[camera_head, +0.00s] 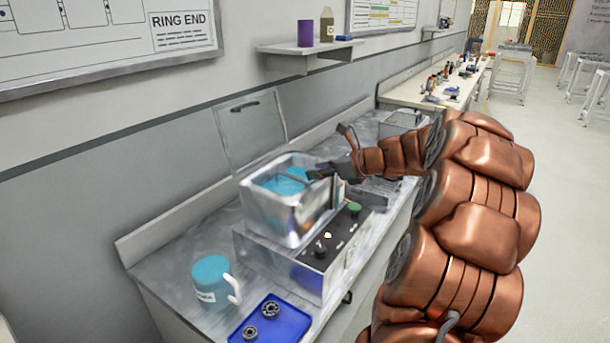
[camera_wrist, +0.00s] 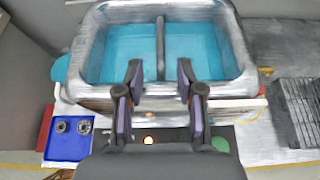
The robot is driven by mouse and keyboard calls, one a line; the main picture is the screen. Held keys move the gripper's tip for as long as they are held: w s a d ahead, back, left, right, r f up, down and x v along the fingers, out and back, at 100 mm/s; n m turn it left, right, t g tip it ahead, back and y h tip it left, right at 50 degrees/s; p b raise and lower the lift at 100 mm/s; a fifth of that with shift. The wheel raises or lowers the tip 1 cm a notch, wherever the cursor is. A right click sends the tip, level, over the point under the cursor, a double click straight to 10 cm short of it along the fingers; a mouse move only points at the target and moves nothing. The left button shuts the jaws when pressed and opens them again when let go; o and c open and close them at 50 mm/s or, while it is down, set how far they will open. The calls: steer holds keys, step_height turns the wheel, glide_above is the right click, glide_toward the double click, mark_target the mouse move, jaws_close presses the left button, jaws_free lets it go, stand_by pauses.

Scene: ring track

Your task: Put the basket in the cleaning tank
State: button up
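The cleaning tank (camera_head: 290,215) is a metal box with blue liquid, standing on a grey control unit on the bench. It also shows in the wrist view (camera_wrist: 238,75), straight ahead of my gripper. A dark bar (camera_wrist: 160,45) runs across the middle of its opening; it may be the basket's handle, but I cannot make out a basket body under it. My gripper (camera_wrist: 160,70) is open, its two fingers apart on either side of the bar's near end. In the head view my gripper (camera_head: 322,173) is over the tank's right rim.
A clear lid (camera_head: 250,130) stands raised behind the tank. A blue jug (camera_head: 211,280) and a blue tray (camera_head: 287,318) with metal rings are at the front left. A dark ribbed rack (camera_wrist: 298,105) lies right of the tank. A clear box (camera_head: 400,122) stands farther along the bench.

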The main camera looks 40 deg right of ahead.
steer(key=shift+v, duration=2.05)
